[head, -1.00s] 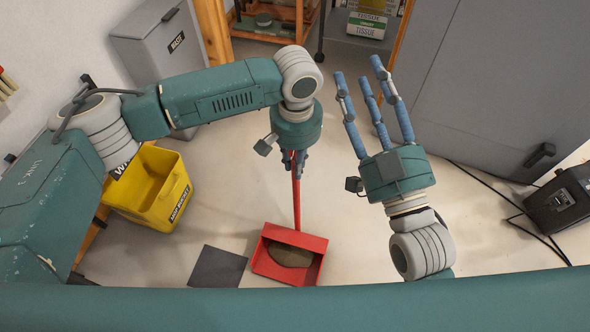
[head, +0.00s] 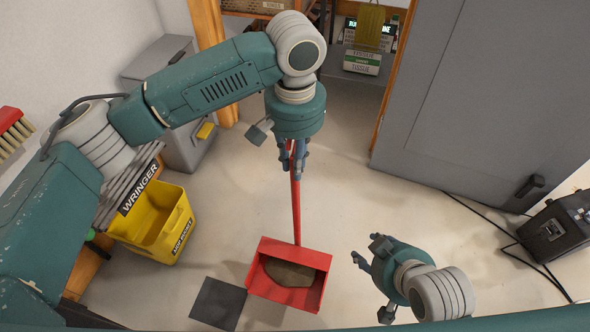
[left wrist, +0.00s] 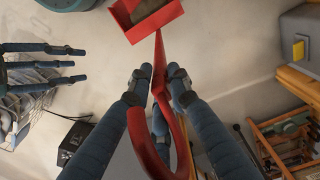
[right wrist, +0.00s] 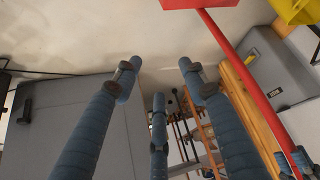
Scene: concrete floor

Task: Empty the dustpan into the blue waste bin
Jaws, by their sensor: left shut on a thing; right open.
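The red dustpan (head: 312,295) is low over or on the pale floor, and a flat grey-brown heap (head: 290,273) lies in it. Its long red handle (head: 296,205) rises to my left gripper (head: 293,165), which is shut on it. In the left wrist view the handle (left wrist: 158,60) passes between the fingers, with the pan (left wrist: 128,25) beyond. My right gripper (head: 366,256) is open and empty, to the right of the dustpan. In the right wrist view its spread fingers (right wrist: 160,80) hold nothing. I make out no blue waste bin in any view.
A yellow bucket (head: 184,245) with a wringer stands left of the dustpan, before a grey bin (head: 185,150). A dark square (head: 218,303) lies beside the pan. A grey cabinet (head: 480,100) and black box (head: 562,226) stand right. Mid-floor is clear.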

